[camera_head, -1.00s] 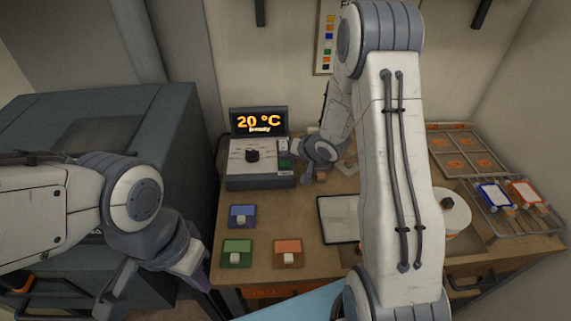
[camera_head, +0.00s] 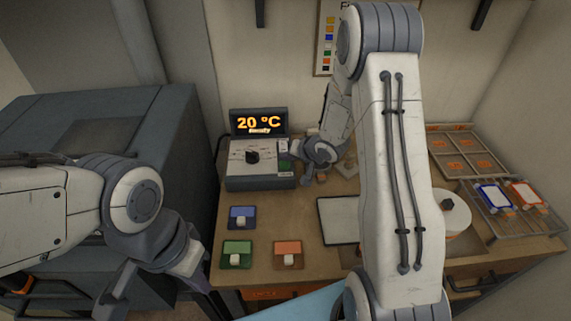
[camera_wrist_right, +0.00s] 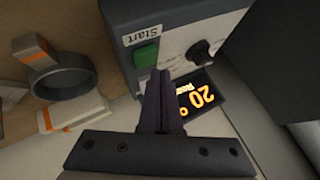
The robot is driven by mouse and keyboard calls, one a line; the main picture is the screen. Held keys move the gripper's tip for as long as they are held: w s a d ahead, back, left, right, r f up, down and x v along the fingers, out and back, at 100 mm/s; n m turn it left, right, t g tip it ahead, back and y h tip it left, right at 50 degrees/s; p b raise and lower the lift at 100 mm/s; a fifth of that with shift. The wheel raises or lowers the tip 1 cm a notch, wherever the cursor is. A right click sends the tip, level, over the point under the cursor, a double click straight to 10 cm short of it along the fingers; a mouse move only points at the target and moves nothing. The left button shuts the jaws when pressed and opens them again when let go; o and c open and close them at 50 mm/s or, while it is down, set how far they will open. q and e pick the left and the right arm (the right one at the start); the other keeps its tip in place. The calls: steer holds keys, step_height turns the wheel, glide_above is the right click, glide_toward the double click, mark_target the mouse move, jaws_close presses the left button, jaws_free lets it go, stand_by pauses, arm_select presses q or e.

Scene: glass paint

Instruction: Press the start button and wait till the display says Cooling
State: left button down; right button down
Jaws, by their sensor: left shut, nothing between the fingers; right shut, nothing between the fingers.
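The control box (camera_head: 260,180) stands at the back left of the bench, with a dark dial (camera_head: 252,156) on its face. Its display (camera_head: 258,122) glows orange with "20 °C" and a small line that appears to read "Ready". The green start button (camera_wrist_right: 147,54) sits beside a "Start" label in the right wrist view. My right gripper (camera_wrist_right: 158,74) is shut and empty, its tips close to the button; I cannot tell whether they touch. In the head view it is at the box's right side (camera_head: 290,150). My left gripper (camera_head: 200,282) is shut at the lower left, away from the box.
A large dark kiln-like cabinet (camera_head: 110,130) stands left of the bench. Blue (camera_head: 242,212), green (camera_head: 237,246) and orange (camera_head: 288,246) blocks lie in front of the box. A rack with framed pieces (camera_head: 515,215) is at right. A ring-shaped holder (camera_wrist_right: 65,82) lies near my right gripper.

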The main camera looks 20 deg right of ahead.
mark_target(287, 167)
steer(key=shift+f, duration=0.1)
stand_by(0.7)
steer(key=shift+f, duration=0.3)
steer(key=shift+f+b, duration=0.3)
steer(key=shift+f, duration=0.15)
stand_by(0.6)
stand_by(0.4)
steer(key=shift+r+p, duration=0.85)
steer(key=shift+p, duration=0.2)
steer(key=shift+r, duration=0.1)
step_height(287, 167, up, 5)
steer(key=p, duration=0.5)
